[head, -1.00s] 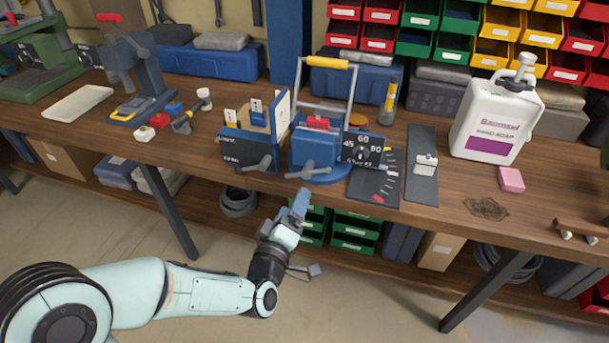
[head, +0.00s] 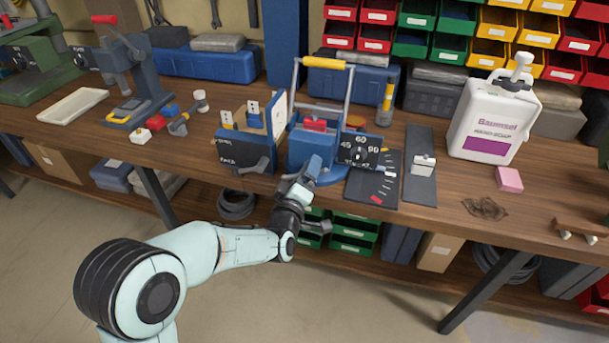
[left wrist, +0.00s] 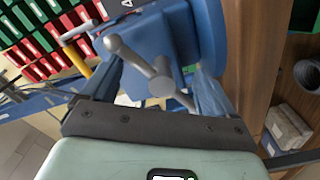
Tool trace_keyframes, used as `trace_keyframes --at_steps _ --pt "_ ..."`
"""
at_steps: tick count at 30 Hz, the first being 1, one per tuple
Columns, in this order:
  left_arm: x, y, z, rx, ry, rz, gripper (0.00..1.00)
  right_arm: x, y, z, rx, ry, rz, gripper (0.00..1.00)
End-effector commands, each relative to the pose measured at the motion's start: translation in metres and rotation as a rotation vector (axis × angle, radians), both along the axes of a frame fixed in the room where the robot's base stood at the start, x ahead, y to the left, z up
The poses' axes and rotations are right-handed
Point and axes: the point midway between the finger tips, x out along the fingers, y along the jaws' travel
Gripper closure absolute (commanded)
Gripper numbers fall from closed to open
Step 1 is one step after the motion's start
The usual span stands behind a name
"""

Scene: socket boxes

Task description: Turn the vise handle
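The blue vise (head: 309,146) stands at the front edge of the workbench, beside a dial plate marked with numbers. It also shows in the left wrist view (left wrist: 177,35). Its grey bar handle (left wrist: 135,58) has round knobs at its ends and a hub in the middle, and it slants across the left wrist view. In the head view my gripper mostly hides this handle. My left gripper (head: 312,168) is in front of the vise, its fingers pointing at it. In the left wrist view the open fingers (left wrist: 160,92) stand apart on either side of the handle's hub. My right gripper is not in view.
A dark box with its own lever (head: 245,150) stands close left of the vise. A tall frame with a yellow grip (head: 324,62) rises behind the vise. A dark angle plate (head: 372,180) and a white jug (head: 492,120) are to the right. The bench's front edge is below.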

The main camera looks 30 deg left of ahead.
Motion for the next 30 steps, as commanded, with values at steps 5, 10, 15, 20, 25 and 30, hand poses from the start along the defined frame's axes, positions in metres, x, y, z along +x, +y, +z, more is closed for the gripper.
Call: trace_keyframes --at_steps 5,10,15,20,25,30 --pt "-0.0002 -0.0001 0.0002 0.000 0.000 0.000 0.67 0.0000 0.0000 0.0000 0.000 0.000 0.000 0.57" --pt "-0.0001 -0.0005 0.0009 0.000 -0.002 -0.001 1.00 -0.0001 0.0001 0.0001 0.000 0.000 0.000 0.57" --pt "0.0001 -0.0008 0.0014 0.021 0.001 -0.001 1.00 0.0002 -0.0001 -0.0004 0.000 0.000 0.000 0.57" --pt "0.0003 -0.0007 0.0012 0.166 0.034 -0.001 1.00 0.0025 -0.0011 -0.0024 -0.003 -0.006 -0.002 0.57" --pt "0.0004 -0.0018 0.0015 0.360 0.079 -0.002 1.00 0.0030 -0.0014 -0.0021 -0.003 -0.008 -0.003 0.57" --pt "0.0006 -0.0026 0.0017 0.472 0.105 -0.002 1.00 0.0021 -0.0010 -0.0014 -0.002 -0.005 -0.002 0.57"
